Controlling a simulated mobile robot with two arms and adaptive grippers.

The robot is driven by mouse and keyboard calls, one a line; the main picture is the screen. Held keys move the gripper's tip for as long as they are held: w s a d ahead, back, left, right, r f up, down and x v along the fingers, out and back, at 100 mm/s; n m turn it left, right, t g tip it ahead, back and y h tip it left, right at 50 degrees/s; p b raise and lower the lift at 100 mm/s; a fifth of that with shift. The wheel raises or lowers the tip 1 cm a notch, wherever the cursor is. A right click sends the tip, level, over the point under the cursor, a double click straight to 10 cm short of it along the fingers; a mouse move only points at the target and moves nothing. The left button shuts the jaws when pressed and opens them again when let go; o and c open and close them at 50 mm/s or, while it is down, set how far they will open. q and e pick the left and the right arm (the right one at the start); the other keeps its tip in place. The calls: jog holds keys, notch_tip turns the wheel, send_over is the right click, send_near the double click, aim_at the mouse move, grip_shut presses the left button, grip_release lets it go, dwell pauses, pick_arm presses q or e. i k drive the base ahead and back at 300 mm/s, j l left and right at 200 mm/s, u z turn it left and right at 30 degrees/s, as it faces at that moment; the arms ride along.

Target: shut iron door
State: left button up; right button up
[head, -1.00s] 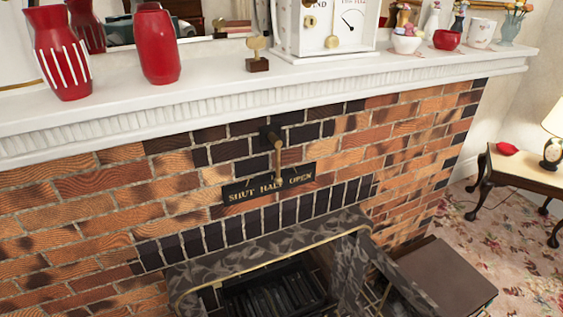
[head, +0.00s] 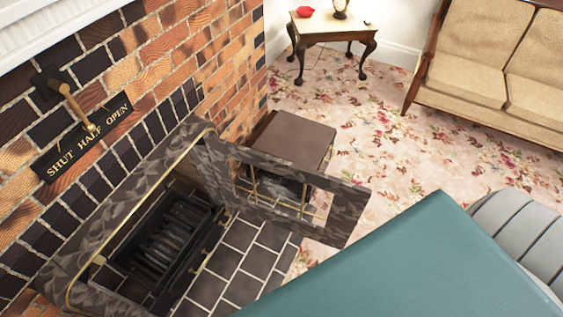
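The iron door (head: 346,203) is a dark, mottled grey frame with an open-looking middle and thin brass bars. In the head view it stands swung out to the right from the fireplace surround (head: 92,238), at an angle to the opening. The firebox opening is uncovered, and a dark grate (head: 165,235) shows inside. Neither my left nor my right gripper is in view, and nothing is seen touching the door.
A brown box (head: 290,140) sits behind the door. Dark tiles (head: 243,262) cover the hearth. A brass lever (head: 75,102) and sign (head: 70,155) are on the bricks. A side table (head: 325,27) and a sofa (head: 470,60) stand beyond open carpet (head: 385,130).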

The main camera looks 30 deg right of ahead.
aim_at(350, 199)
jog(key=l+u, duration=0.2)
jog(key=l, duration=0.25)
jog(key=k+l+u, duration=0.2)
jog(key=l, duration=0.3)
jog(key=l+u, duration=0.2)
jog(key=l, duration=0.25)
jog(key=k+l+u, duration=0.2)
jog(key=l, duration=0.25)
jog(key=l+u, duration=0.3)
jog(key=l, duration=0.3)
jog(key=l+u, duration=0.3)
jog(key=l, duration=0.35)
jog(key=k+l+u, duration=0.15)
jog(key=l+u, duration=0.15)
jog(key=l, duration=0.25)
jog(key=i+l+u, duration=0.2)
jog(key=l, duration=0.35)
jog(key=l+u, duration=0.25)
jog(key=l, duration=0.25)
jog(key=k, duration=0.05)
